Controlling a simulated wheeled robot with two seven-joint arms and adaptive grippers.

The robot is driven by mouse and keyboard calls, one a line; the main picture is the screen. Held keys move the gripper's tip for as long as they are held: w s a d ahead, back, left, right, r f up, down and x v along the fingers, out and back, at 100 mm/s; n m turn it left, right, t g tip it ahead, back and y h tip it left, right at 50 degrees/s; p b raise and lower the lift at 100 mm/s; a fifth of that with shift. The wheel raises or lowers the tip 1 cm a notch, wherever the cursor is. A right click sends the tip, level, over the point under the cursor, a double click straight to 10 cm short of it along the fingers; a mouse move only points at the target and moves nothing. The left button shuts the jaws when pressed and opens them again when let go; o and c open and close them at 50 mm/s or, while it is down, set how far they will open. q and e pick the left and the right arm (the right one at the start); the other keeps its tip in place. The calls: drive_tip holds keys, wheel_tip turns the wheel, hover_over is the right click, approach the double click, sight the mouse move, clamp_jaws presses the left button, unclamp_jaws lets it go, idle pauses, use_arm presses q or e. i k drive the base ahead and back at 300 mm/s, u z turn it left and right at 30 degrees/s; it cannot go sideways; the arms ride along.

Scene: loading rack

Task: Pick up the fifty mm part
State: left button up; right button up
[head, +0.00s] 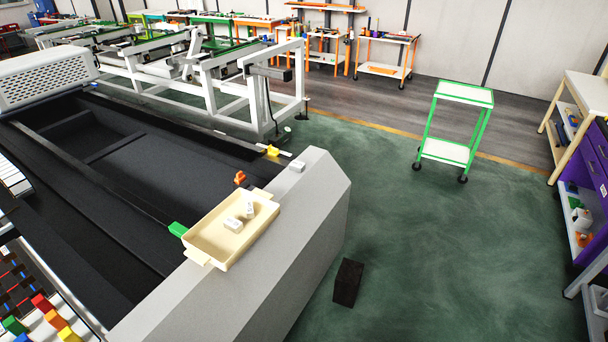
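Two small white parts lie in a cream tray (205,250) on the grey machine ledge: an upright-looking one (249,210) and a lower one (233,224) to its left. They have faint markings too small to read. Another small light part (297,166) sits on the ledge beyond the tray. I cannot tell which of these is the fifty mm part. Neither of my grippers shows in the head view.
The grey ledge (290,235) borders a dark machine bed (130,165). Orange (240,178), green (178,229) and yellow (272,151) pieces stand along its edge. A dark block (348,283) shows over the green floor. A green cart (464,92) stands beyond open floor.

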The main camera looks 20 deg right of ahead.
sight(296, 166)
drive_tip(key=z, duration=2.15)
drive_tip(key=i, duration=0.55)
drive_tip(key=u, duration=0.1)
